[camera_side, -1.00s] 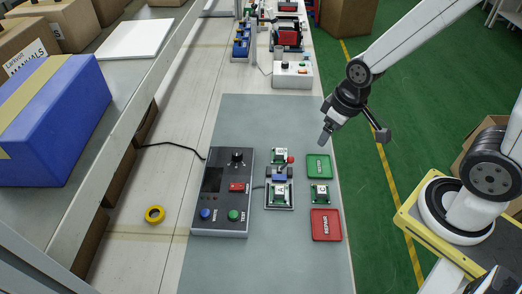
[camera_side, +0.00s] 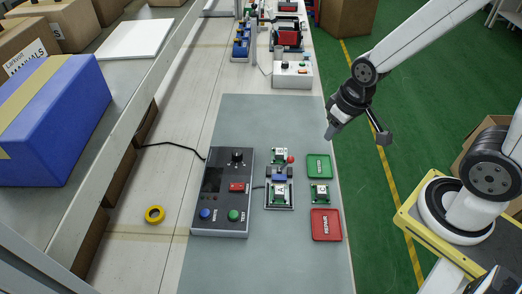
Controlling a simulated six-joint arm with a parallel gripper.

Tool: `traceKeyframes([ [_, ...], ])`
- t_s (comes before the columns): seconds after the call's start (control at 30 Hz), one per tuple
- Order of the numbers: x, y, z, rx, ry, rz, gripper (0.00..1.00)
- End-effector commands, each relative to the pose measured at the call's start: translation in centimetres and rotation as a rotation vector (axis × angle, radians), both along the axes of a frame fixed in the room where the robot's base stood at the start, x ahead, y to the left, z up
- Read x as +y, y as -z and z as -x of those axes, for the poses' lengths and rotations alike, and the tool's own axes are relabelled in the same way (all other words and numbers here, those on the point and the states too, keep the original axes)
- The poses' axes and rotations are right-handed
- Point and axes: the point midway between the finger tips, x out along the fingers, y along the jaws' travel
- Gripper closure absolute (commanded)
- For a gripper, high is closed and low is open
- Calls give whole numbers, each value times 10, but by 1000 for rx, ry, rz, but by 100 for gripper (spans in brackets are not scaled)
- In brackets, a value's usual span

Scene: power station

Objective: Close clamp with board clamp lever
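The board clamp (camera_side: 279,204) is a small grey fixture on the grey mat, right of the dark control box. A green board marked A (camera_side: 280,194) sits in it. A blue part (camera_side: 279,178) lies across its upper half, and a red knob (camera_side: 290,159) shows at its upper right, perhaps the lever's end. Whether the clamp is open is too small to tell. My gripper (camera_side: 330,134) hangs above the mat's right edge, up and right of the clamp, touching nothing. Its fingers look close together, but their gap cannot be made out.
A dark control box (camera_side: 222,215) with buttons stands left of the clamp. A green tray (camera_side: 318,167), another green board (camera_side: 320,193) and a red tray (camera_side: 326,225) lie to its right. The mat's upper part (camera_side: 265,120) is clear.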

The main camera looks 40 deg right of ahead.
Motion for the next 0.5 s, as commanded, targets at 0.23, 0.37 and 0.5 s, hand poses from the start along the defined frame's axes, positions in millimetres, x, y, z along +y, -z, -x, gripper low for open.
traceKeyframes([
  [0.23, -8, 4, -11, 31, 36, -16, 100],
  [0.37, -16, 9, -21, 65, 75, -36, 100],
  [0.5, -27, 16, -35, 109, 121, -70, 100],
])
